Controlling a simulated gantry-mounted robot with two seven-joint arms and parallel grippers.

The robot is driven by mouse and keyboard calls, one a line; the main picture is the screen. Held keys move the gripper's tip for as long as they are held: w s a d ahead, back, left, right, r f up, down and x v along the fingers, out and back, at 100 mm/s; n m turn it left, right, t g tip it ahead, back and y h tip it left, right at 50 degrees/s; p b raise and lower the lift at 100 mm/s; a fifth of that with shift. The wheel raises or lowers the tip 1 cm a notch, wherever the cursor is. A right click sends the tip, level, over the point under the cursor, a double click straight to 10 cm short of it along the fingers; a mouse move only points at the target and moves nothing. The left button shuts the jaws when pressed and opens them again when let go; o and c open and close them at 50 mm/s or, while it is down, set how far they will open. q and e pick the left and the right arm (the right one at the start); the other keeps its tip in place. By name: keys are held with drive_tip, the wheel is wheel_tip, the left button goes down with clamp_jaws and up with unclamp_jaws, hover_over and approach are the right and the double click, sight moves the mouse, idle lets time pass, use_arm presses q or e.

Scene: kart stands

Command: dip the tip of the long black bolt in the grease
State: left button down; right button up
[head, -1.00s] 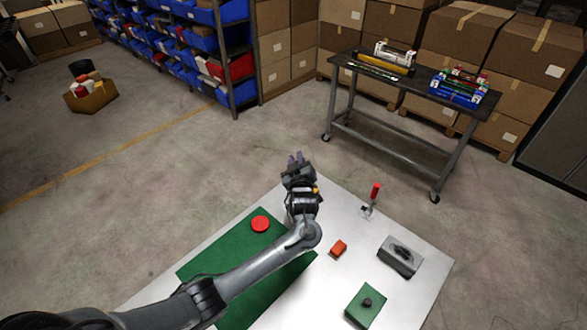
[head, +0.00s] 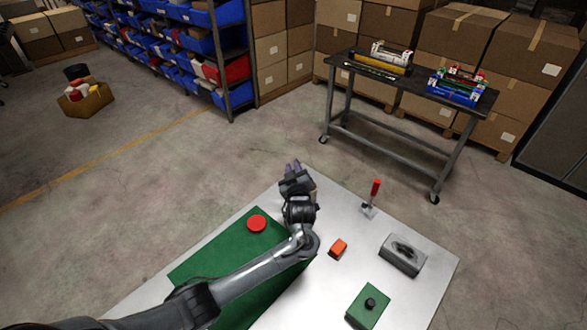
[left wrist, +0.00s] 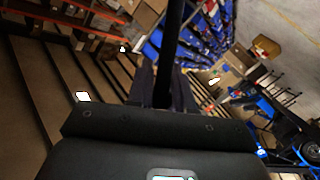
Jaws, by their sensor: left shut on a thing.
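My left gripper (head: 293,168) is beyond the far edge of the pale worktable (head: 330,205) in the head view. In the left wrist view its fingers (left wrist: 165,90) are shut on a long black bar, the long black bolt (left wrist: 171,45), which points away from the palm. The bolt's far end runs out of the top of that view, and the bolt cannot be made out in the head view. A round red tin or dish (head: 257,223) sits on the green mat (head: 237,245); whether it holds the grease cannot be told. My right gripper is not in view.
On the worktable are an orange block (head: 338,247), a red-handled clamp (head: 374,192), a grey block (head: 402,262) with a dark top and a green block (head: 366,313) with a black knob. A dark cart (head: 420,95) stands behind, with clear floor between.

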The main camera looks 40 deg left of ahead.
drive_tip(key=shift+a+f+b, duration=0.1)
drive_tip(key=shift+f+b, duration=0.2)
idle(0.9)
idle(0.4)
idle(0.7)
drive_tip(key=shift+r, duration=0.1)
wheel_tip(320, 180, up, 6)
drive_tip(key=p, duration=0.6)
idle(0.8)
